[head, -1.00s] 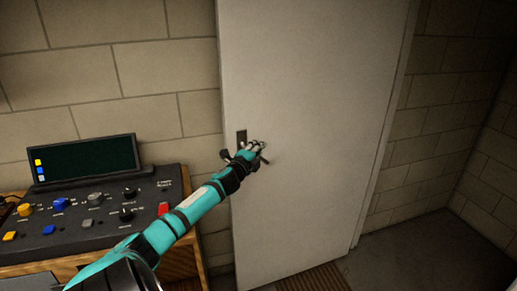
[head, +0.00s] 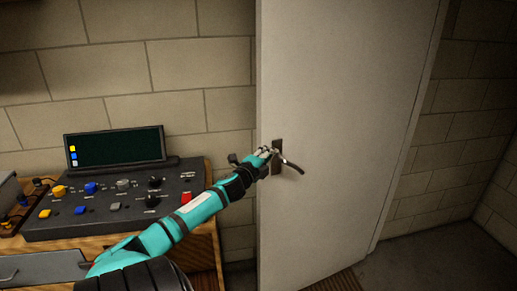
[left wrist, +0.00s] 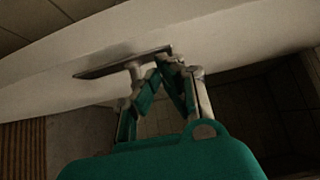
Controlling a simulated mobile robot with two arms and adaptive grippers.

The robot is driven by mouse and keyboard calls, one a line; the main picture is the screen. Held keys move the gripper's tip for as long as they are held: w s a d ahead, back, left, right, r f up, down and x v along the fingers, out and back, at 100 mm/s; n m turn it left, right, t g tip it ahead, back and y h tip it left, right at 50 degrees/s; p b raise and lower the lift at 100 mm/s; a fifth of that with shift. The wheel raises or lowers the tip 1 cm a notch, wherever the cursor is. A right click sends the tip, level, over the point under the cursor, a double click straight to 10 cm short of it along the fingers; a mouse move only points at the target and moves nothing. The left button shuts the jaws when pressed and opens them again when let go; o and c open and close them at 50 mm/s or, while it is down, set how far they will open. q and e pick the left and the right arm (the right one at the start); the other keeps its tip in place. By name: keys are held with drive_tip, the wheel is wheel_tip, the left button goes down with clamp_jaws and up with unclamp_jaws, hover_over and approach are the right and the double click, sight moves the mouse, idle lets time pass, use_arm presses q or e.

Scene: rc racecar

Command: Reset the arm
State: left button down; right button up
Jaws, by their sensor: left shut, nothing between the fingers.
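My left arm (head: 195,210) is teal and black and reaches in from the lower left of the head view. My left gripper (head: 266,153) is at the door handle (head: 291,164) on the white door (head: 345,130). In the left wrist view the gripper's fingertips (left wrist: 168,58) are shut, beside the handle lever (left wrist: 105,68). Nothing shows between the fingers. Whether they touch the handle I cannot tell. My right gripper is not in view.
A control console (head: 115,200) with knobs, buttons and a dark screen (head: 114,146) stands on a wooden desk (head: 205,240) at the left. A block wall (head: 170,60) is behind it. Bare dark floor (head: 430,262) shows at the right.

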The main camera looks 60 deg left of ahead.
use_arm(q)
drive_tip(key=s, duration=0.4)
drive_tip(key=shift+s+a, duration=0.15)
